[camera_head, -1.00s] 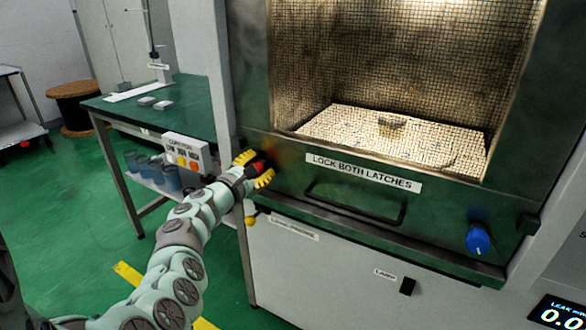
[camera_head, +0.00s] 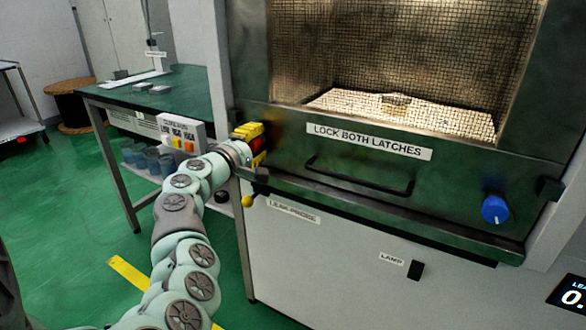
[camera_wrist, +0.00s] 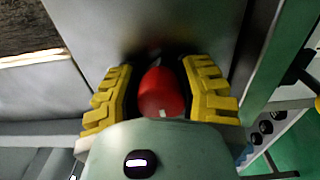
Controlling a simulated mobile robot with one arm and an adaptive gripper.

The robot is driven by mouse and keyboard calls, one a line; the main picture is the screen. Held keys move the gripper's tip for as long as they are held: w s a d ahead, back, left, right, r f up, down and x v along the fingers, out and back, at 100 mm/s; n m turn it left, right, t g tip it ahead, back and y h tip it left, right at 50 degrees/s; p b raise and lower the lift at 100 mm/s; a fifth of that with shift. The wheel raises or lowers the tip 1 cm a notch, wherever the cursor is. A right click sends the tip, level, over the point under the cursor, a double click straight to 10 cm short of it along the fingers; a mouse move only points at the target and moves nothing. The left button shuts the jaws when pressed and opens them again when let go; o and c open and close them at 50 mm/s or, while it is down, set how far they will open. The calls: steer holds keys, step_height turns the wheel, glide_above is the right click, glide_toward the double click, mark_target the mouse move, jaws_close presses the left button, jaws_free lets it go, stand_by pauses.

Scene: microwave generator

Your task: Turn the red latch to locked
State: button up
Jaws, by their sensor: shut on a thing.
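The red latch (camera_wrist: 162,92) sits between the two yellow fingers of my gripper (camera_wrist: 161,100) in the wrist view, with a short white mark on its near face. In the head view the red latch (camera_head: 257,146) shows at the left end of the front panel, partly covered by my gripper (camera_head: 254,144). My gripper is shut on the latch, one finger on each side. The panel (camera_head: 290,165) carries a label (camera_head: 370,141) reading "LOCK BOTH LATCHES". A blue latch (camera_head: 495,208) with a white mark is at the panel's right end.
A dark bar handle (camera_head: 360,183) runs across the panel between the latches. A yellow-tipped probe (camera_head: 247,201) hangs just below my gripper. A green-topped table (camera_head: 190,95) with a button box (camera_head: 182,134) stands to the left. Green floor is open at left.

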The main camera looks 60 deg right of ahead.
steer(key=m+b, duration=0.4)
steer(key=m, duration=0.1)
steer(key=shift+d+f, duration=0.1)
steer(key=shift+f, duration=0.15)
steer(key=shift+m+b, duration=0.55)
steer(key=shift+m, duration=0.05)
stand_by(0.3)
stand_by(0.3)
steer(key=o, duration=1.2)
steer(key=shift+r, duration=0.15)
steer(key=a, duration=1.2)
steer(key=shift+s, duration=0.45)
